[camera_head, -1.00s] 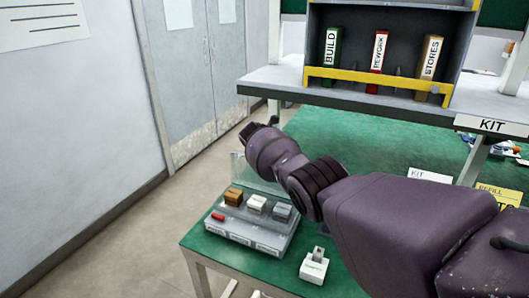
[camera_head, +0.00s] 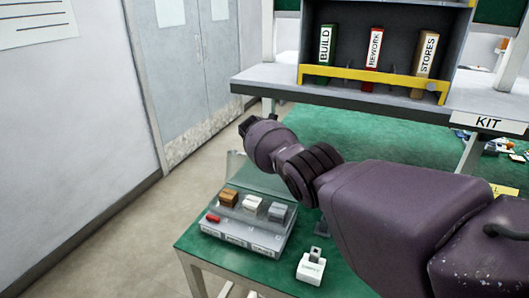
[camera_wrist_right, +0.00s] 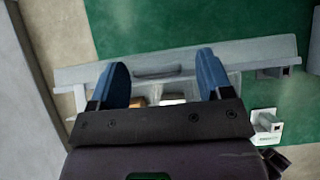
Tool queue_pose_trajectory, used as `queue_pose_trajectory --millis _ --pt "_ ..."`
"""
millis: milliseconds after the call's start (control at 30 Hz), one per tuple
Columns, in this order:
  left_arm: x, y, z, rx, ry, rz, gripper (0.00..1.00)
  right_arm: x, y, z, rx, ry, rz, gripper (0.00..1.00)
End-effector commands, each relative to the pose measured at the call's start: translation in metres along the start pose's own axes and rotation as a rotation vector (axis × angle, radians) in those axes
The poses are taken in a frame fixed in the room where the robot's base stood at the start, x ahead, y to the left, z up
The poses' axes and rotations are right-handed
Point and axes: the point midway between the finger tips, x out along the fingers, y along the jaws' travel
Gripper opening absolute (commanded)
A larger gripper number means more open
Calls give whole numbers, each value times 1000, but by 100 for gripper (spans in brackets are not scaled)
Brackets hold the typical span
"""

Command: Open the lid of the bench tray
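The bench tray (camera_head: 240,239) is a grey box at the left end of the green bench. It holds a brown block (camera_head: 229,198), a white block (camera_head: 252,204), a grey block (camera_head: 277,212) and a small red piece (camera_head: 212,218). Its clear lid (camera_head: 238,166) stands raised at the back; my arm partly hides it. In the right wrist view, my right gripper's blue fingers (camera_wrist_right: 163,72) are apart, on either side of a dark grip (camera_wrist_right: 157,72) on a pale bar of the tray. Contact cannot be told. My left gripper is not in view.
A white canister part (camera_head: 311,268) stands on the bench right of the tray. A shelf (camera_head: 350,98) with BUILD, REWORK and STORES binders rises behind. My right arm crosses above the bench. Open floor (camera_head: 130,240) lies to the left.

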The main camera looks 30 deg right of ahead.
Motion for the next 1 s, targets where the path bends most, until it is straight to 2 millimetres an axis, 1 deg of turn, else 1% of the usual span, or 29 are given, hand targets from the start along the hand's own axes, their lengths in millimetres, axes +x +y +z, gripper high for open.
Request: queue_pose_trajectory --millis 467,633,833,900,1000 --pt "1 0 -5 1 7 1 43 -2 1 1 1 -2 2 72" --pt "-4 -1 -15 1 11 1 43 -11 1 3 1 -3 3 72" --pt "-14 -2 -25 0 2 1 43 -26 0 3 1 -2 2 72" --pt "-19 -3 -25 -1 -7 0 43 -31 0 1 0 0 1 72" --pt "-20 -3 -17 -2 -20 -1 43 -38 1 2 1 -4 2 72"
